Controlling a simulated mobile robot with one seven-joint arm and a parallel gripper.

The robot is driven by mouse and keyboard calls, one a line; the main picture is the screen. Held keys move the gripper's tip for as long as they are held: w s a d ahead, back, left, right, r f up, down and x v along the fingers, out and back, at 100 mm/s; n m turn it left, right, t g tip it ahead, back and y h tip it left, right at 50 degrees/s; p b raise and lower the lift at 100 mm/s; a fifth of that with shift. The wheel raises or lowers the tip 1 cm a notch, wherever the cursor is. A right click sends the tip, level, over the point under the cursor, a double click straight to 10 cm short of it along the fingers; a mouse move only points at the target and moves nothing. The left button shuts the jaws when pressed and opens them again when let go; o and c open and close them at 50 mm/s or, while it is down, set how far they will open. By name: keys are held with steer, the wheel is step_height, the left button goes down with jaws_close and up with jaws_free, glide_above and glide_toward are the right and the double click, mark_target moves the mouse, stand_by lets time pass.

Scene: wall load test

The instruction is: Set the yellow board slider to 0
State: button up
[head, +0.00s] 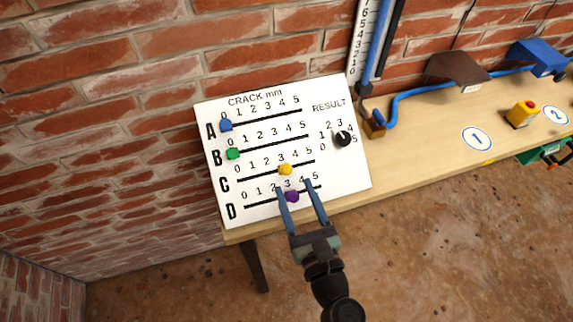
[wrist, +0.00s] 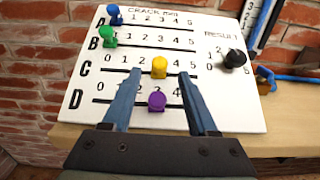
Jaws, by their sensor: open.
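The yellow slider (head: 286,169) sits on row C of the white board (head: 357,178), at about 3 on its 0 to 5 scale. My gripper (head: 292,185) is open and empty, with its two blue fingers spread. In the head view the fingertips lie just below the yellow slider, with the purple slider (head: 292,197) showing between the fingers. In the wrist view the fingertips (wrist: 160,73) flank the lower part of the yellow slider (wrist: 160,66). I cannot tell how far the tips are from the board face.
The blue slider (head: 226,125) on row A and green slider (head: 233,154) on row B stand at 0. The purple slider on row D is near 3. A black RESULT knob (head: 343,138) is at the board's right. The wooden bench (head: 420,145) extends right; a brick wall stands behind.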

mark_target(288, 174)
steer(key=x, duration=0.6)
steer(key=shift+w+a, duration=0.1)
steer(key=shift+w, duration=0.05)
jaws_close()
stand_by(1.3)
